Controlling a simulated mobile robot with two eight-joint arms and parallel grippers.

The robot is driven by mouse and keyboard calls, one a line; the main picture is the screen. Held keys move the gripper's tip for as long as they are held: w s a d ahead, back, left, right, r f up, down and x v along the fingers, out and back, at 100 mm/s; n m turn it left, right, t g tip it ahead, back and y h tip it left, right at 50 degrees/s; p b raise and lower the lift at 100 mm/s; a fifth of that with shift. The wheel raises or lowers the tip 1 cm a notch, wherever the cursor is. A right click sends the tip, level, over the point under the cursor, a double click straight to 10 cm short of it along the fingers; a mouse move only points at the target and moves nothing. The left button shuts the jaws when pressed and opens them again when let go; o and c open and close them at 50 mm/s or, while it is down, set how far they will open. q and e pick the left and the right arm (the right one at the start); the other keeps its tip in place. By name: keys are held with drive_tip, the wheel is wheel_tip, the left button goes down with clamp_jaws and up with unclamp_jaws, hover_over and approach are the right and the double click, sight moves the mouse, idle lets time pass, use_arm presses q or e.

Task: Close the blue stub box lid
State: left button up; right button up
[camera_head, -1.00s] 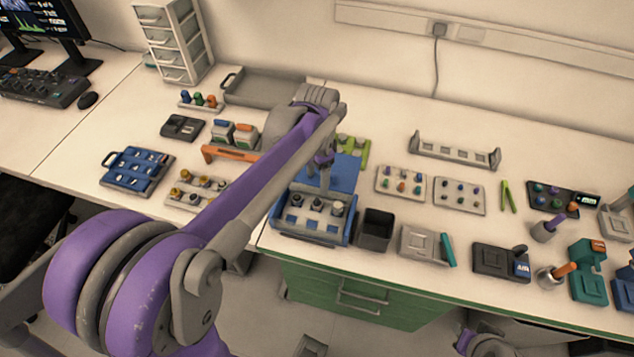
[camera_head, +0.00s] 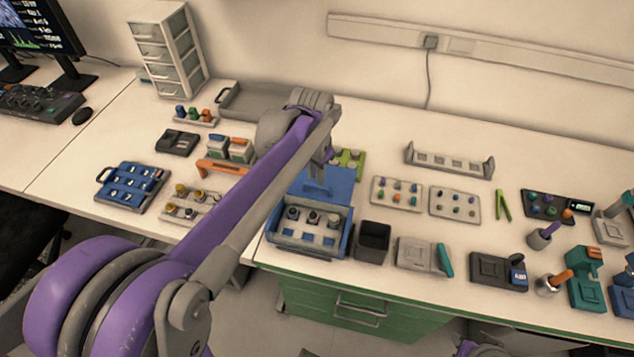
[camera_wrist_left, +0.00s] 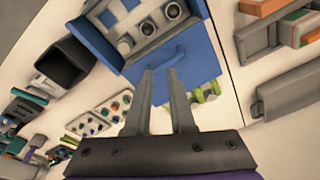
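The blue stub box (camera_head: 340,240) stands near the table's front edge with its lid (camera_head: 339,182) open, leaning back behind it. Dark and grey stubs sit in the box's back row. In the left wrist view, the box (camera_wrist_left: 93,42) is at the top and the lid (camera_wrist_left: 203,58) shows a blue handle bar (camera_wrist_left: 168,58). My left gripper (camera_wrist_left: 160,72) is open and empty, its two fingertips just short of the handle bar. In the head view my left gripper (camera_head: 320,180) is partly hidden by its own arm and hangs over the lid.
A dark open bin (camera_head: 373,241) stands right beside the box. A green rack (camera_head: 350,158) is behind the lid and an orange-handled item (camera_head: 222,167) is to the left. Stub trays (camera_head: 397,194) lie to the right.

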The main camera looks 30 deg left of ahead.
use_arm(q)
drive_tip(key=w+r+n+t, duration=0.1)
drive_tip(key=w+r+n, duration=0.1)
drive_tip(key=w+a+r+n+t, duration=0.1)
drive_tip(key=w+r+n, duration=0.1)
drive_tip(key=n, duration=0.1)
drive_tip(key=shift+w+r, duration=0.1)
drive_tip(key=shift+r, duration=0.15)
clamp_jaws()
drive_tip(key=x, duration=1)
drive_tip(key=shift+w+a+b, duration=0.2)
drive_tip(key=shift+a+b, duration=0.05)
drive_tip(key=shift+b, duration=0.1)
drive_tip(key=s, duration=0.1)
drive_tip(key=s+d, duration=0.1)
drive_tip(key=s, duration=0.1)
drive_tip(key=shift+s+f, duration=0.15)
drive_tip(key=shift+s, duration=0.15)
drive_tip(key=shift+s+f, duration=0.1)
drive_tip(key=shift+s, duration=0.1)
drive_tip(key=s+d+p, duration=0.2)
drive_tip(key=s+d, duration=0.1)
drive_tip(key=s, duration=1)
